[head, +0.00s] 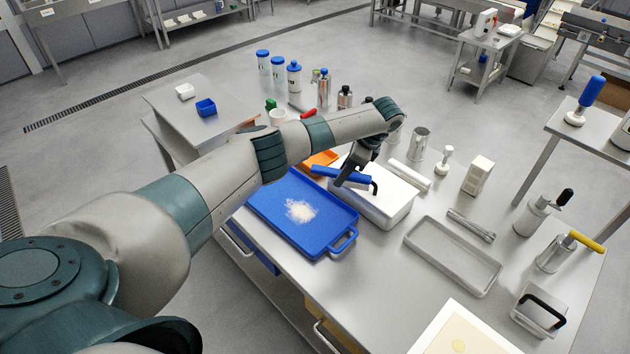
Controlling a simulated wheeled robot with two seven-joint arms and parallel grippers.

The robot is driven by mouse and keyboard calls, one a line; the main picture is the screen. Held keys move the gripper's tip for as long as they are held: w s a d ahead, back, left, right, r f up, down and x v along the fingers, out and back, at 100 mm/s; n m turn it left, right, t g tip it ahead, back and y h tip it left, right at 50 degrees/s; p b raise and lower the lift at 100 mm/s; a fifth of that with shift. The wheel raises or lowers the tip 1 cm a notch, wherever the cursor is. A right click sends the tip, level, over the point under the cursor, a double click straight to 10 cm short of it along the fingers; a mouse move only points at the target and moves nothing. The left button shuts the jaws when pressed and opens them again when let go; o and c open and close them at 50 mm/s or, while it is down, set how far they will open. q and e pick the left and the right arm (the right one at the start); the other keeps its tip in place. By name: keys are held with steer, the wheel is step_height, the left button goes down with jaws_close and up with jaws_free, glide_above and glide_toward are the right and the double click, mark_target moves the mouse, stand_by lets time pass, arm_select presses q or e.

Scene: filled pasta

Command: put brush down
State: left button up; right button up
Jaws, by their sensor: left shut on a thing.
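My left arm reaches in from the left, across the steel table. Its gripper (347,178) points down and is shut on the blue brush (328,171), which lies roughly level across the jaws. A dark hooked piece shows at its right end. The brush is over the border between the blue tray (265,207) and a white-topped steel bin (396,190). I cannot tell whether it touches the bin or hangs above it. The blue tray holds a patch of white powder (300,210). My right gripper is not in view.
An orange tray (322,158) is partly hidden behind my arm. A shallow grey tray (440,262) with a metal tool (470,225) beside it lies to the right. Several bottles and canisters stand behind. Bare tabletop (362,268) shows in front of the bin.

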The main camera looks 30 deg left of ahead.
mark_target(359, 185)
arm_select(q)
steer(key=s+d+n, duration=0.1)
steer(key=d, duration=0.1)
steer(key=s+d+r+n+g+b, duration=0.1)
steer(key=d, duration=0.1)
steer(key=s+d+r+n+b, duration=0.1)
steer(key=d, duration=0.1)
steer(key=shift+s+d+n+h, duration=0.2)
steer(key=shift+d+n+h, duration=0.1)
steer(key=shift+d+n, duration=0.1)
steer(key=s+d+r+n+h+b, duration=0.1)
steer(key=s+d+n+b, duration=0.1)
steer(key=s, duration=0.6)
steer(key=s+d+n+g+h+b, duration=0.1)
steer(key=s+d+n+b, duration=0.1)
steer(key=s+n, duration=0.3)
steer(key=s+d+r+n+g+h+b, duration=0.1)
steer(key=s+d+n+b, duration=0.1)
steer(key=s, duration=0.8)
steer(key=shift+s+r+n+h+b, duration=0.3)
steer(key=shift+r+n+h+b, duration=0.1)
steer(key=shift+n+b, duration=0.55)
steer(key=shift+d, duration=0.2)
